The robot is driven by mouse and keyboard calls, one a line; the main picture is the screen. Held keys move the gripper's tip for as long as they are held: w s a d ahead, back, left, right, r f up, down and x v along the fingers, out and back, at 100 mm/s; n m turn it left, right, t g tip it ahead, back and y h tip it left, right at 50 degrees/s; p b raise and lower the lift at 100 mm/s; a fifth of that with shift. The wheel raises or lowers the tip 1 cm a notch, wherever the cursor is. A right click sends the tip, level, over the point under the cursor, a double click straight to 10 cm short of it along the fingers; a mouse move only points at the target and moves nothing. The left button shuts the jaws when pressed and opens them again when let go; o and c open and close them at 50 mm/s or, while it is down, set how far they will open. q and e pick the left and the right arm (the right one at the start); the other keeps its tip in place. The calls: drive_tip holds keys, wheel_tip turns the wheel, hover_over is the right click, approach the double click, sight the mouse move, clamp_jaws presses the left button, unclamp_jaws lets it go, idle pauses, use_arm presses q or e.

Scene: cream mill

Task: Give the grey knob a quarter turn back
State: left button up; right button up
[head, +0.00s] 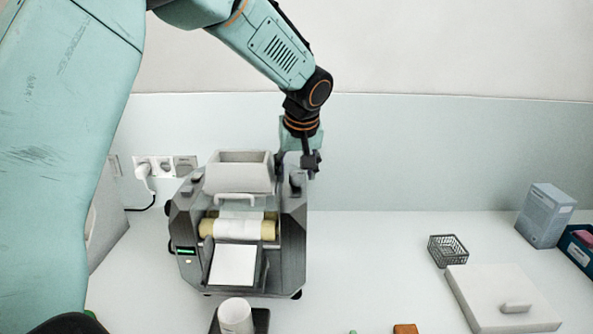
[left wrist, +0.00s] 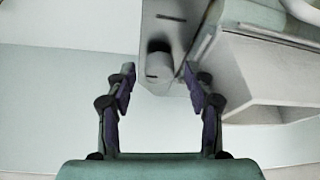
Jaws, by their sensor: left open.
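The cream mill (head: 293,262) is a dark grey machine with a hopper and rollers, standing on the white counter. The grey knob (left wrist: 159,66) is a short round post with a dark mark on top, on a grey part of the mill in the left wrist view. My left gripper (left wrist: 160,80) is open, with one finger on each side of the knob in the picture. Nothing is held, and I cannot tell whether a finger touches it. In the head view my left gripper (head: 297,166) hangs over the mill's right rear side. My right gripper is not in view.
The mill's pale hopper (head: 238,176) rises left of my left gripper. A white cup (head: 235,316) stands in front of the mill. A wire basket (head: 448,251), a white lidded box (head: 490,300) and a grey-blue carton (head: 545,215) stand right. The counter between is mostly clear.

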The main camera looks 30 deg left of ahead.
use_arm(q)
drive_tip(key=v, duration=1.2)
drive_tip(key=shift+s+f, duration=0.1)
